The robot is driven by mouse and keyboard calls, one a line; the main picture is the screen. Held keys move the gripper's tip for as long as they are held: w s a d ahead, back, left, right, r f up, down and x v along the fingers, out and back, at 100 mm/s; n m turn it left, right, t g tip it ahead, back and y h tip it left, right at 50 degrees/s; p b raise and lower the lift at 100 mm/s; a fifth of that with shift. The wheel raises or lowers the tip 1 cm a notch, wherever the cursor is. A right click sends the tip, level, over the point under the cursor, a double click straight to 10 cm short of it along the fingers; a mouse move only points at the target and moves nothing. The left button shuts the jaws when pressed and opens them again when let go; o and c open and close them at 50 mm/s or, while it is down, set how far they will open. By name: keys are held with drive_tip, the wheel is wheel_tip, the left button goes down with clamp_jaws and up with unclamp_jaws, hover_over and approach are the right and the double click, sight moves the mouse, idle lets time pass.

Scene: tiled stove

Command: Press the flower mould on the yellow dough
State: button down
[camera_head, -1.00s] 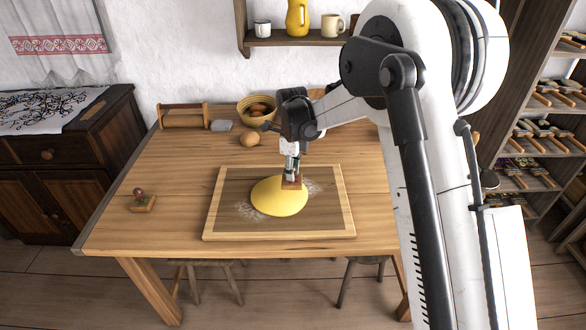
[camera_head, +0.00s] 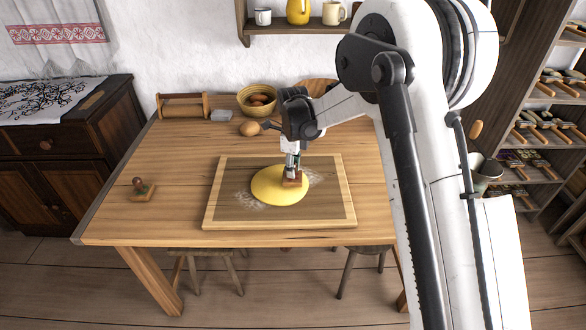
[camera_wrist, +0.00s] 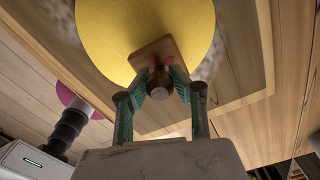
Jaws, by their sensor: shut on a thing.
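The yellow dough (camera_head: 268,190) lies as a flat round sheet on the framed board in the head view. It also shows in the wrist view (camera_wrist: 105,30). My gripper (camera_head: 292,171) points down over the dough's upper right part. It is shut on the handle of a wooden mould (camera_head: 292,183). In the wrist view, the fingers (camera_wrist: 160,84) close around the handle, and the mould's rectangular plate (camera_wrist: 152,53) covers part of the dough. The mould's face is hidden. I cannot tell whether it touches the dough or hovers just above.
The board (camera_head: 225,222) lies on the wooden table (camera_head: 120,225).

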drive_tip(key=shift+f+b, duration=0.45)
drive_tip(key=shift+f, duration=0.1)
idle(1.1)
drive_tip(key=shift+r+p, duration=1.4)
drive_tip(key=shift+r, duration=2.15)
